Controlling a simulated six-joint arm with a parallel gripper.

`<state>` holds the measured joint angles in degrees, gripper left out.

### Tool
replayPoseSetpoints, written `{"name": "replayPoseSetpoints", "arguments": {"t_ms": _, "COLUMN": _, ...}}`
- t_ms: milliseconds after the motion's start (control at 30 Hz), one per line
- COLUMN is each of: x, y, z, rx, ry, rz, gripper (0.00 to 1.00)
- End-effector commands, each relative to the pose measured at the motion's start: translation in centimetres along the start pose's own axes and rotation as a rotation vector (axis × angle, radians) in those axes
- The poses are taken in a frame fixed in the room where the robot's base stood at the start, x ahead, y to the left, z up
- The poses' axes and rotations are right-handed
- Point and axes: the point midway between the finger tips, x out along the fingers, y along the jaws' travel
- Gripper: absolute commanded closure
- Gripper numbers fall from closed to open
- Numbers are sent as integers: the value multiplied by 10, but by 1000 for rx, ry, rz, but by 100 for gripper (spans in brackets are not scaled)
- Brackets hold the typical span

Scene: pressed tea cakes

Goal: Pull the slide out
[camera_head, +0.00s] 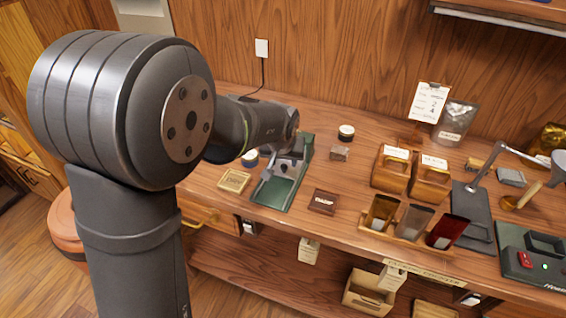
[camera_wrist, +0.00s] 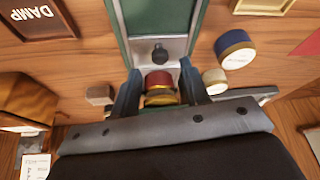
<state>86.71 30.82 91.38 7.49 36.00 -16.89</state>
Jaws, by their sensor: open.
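The green press-like fixture (camera_head: 283,183) lies on the bench with its long side running front to back. In the wrist view its green frame (camera_wrist: 121,22) holds a grey metal slide (camera_wrist: 145,22) with a dark knob (camera_wrist: 158,52) standing on it. My gripper (camera_wrist: 160,78) is open over the fixture, one finger to each side of a round red and gold piece (camera_wrist: 160,86); I cannot tell whether they touch it. The knob stands just beyond the fingertips, clear of them. In the head view my gripper (camera_head: 291,152) is partly hidden by my arm.
A dark box (camera_wrist: 40,20) lies on one side of the fixture and a blue tin (camera_wrist: 235,47) on the other. A small wooden tray (camera_head: 234,181) sits left of it.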

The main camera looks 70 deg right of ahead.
Motion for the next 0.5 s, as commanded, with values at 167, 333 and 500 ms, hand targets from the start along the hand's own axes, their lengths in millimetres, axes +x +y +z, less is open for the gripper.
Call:
{"name": "replayPoseSetpoints", "arguments": {"t_ms": 167, "x": 20, "y": 0, "z": 0, "rx": 0, "ry": 0, "rz": 0, "gripper": 58}}
{"name": "replayPoseSetpoints", "arguments": {"t_ms": 333, "x": 27, "y": 0, "z": 0, "rx": 0, "ry": 1, "rz": 0, "gripper": 58}}
{"name": "replayPoseSetpoints", "arguments": {"t_ms": 500, "x": 27, "y": 0, "z": -1, "rx": 0, "ry": 1, "rz": 0, "gripper": 58}}
